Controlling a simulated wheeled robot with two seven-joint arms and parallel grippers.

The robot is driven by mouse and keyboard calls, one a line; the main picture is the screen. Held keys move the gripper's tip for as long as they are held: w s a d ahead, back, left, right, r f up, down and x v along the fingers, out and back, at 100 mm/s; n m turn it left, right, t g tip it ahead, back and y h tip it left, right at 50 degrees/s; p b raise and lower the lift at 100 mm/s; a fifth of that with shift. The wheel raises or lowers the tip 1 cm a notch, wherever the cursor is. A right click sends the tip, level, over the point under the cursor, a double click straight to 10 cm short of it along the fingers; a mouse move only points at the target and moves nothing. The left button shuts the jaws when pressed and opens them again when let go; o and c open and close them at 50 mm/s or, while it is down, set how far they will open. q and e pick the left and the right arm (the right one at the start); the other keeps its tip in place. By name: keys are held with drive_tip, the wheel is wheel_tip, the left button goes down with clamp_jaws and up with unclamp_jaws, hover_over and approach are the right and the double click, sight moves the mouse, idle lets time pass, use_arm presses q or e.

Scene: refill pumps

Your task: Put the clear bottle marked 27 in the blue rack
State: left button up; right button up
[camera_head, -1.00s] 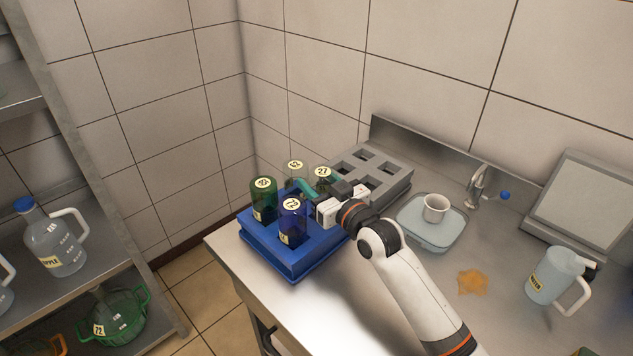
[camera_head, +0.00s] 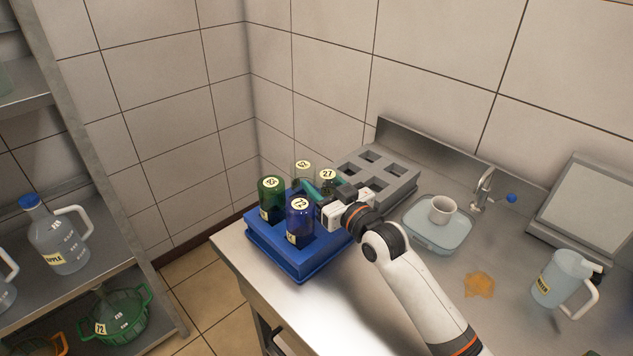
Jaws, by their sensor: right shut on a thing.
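The blue rack (camera_head: 276,252) stands at the left end of the metal counter. A green bottle (camera_head: 268,205) and a blue bottle marked 73 (camera_head: 299,224) stand upright in its front part. A clear bottle marked 62 (camera_head: 303,170) stands behind them. The clear bottle marked 27 (camera_head: 328,176) is at the rack's back right, upright, with its lower part hidden by my gripper. My right gripper (camera_head: 318,193) reaches in from the right and is shut on the bottle marked 27. Whether that bottle is fully seated cannot be seen. My left gripper is not in view.
A grey rack with empty holes (camera_head: 392,180) stands behind, against the wall. A cup (camera_head: 441,209) sits on a pale blue tray (camera_head: 432,238). An orange spill (camera_head: 479,284) and a jug (camera_head: 556,278) are at the right. Shelves with a jug (camera_head: 62,240) stand at the left.

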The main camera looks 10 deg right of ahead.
sight(331, 170)
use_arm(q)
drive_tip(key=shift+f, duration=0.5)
use_arm(e)
drive_tip(key=shift+s+a+f, duration=0.1)
drive_tip(key=shift+s+f, duration=0.05)
drive_tip(key=shift+f, duration=0.5)
drive_tip(key=shift+s+a+f, duration=0.1)
drive_tip(key=shift+f, duration=0.55)
drive_tip(key=o, duration=1.1)
drive_tip(key=shift+a+g, duration=0.1)
drive_tip(key=shift+g, duration=0.2)
drive_tip(key=shift+o, duration=0.2)
drive_tip(key=shift+m, duration=0.3)
drive_tip(key=d+r+p, duration=0.1)
drive_tip(key=r+p, duration=0.1)
drive_tip(key=d+r+p, duration=0.2)
drive_tip(key=shift+d+r, duration=0.25)
drive_tip(key=r+p, duration=0.2)
drive_tip(key=a+r+p, duration=0.1)
drive_tip(key=r+p, duration=0.1)
drive_tip(key=shift+w+a+r+p, duration=0.15)
drive_tip(key=shift+a+r+p, duration=0.05)
drive_tip(key=shift+p, duration=0.1)
drive_tip(key=shift+d+r+p, duration=0.2)
drive_tip(key=shift+r+p, duration=0.25)
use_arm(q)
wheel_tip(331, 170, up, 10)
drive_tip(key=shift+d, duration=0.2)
